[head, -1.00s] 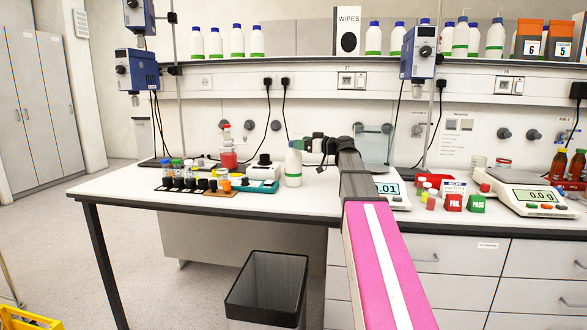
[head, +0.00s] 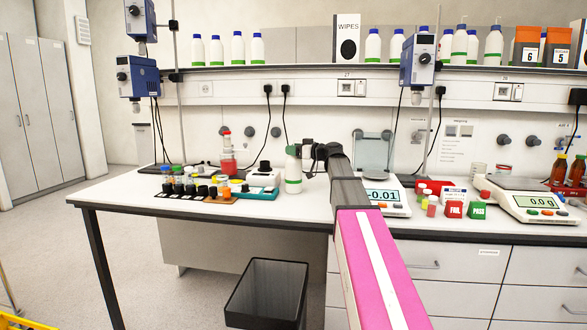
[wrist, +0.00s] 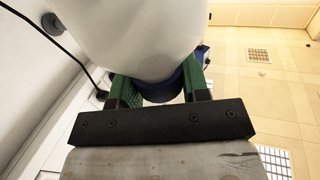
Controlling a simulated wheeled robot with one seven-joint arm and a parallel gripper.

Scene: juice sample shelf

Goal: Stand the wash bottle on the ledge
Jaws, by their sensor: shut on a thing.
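The wash bottle (head: 293,172) is white with a green band near its base. In the wrist view the white bottle (wrist: 140,35) fills the top, and a dark blue part shows between the fingers of my gripper (wrist: 160,88). The ledge (head: 290,69) is the long shelf above the bench, lined with white bottles.
The ledge has bare stretches between the left bottles and the WIPES box (head: 346,38). A balance (head: 385,198) stands right. Blue stirrer units (head: 137,78) hang before the ledge's left end, another (head: 418,58) farther right.

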